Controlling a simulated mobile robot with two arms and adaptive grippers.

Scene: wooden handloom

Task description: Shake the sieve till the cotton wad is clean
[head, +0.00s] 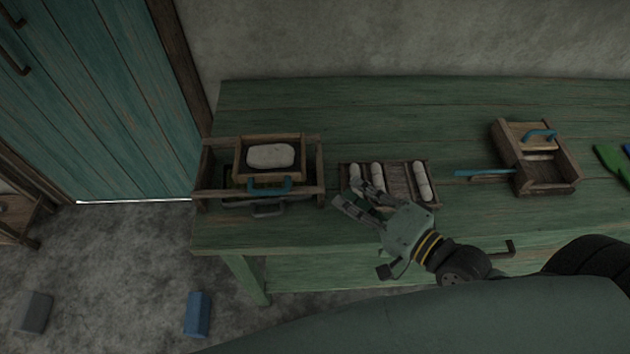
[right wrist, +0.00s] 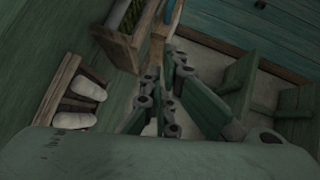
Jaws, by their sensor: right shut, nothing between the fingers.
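The sieve (head: 239,160) is a small wooden frame with a blue handle (head: 270,187) on its front side. It sits on a larger wooden box (head: 210,178) at the left end of the green bench. A whitish oval cotton wad (head: 270,156) lies in the sieve; I cannot tell how clean it is. My right gripper (head: 349,188) is shut and empty, to the right of the sieve and in front of the tray of white rolls. In the right wrist view its fingers (right wrist: 165,100) show, with the box's corner (right wrist: 120,47) beyond. My left gripper is not in view.
A wooden tray (head: 397,178) of white rolls (head: 422,181) stands right of the box, partly behind my gripper. Further right are a wooden tool (head: 560,172) with a blue handle and a green object (head: 610,160). The back of the bench (head: 400,110) is clear.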

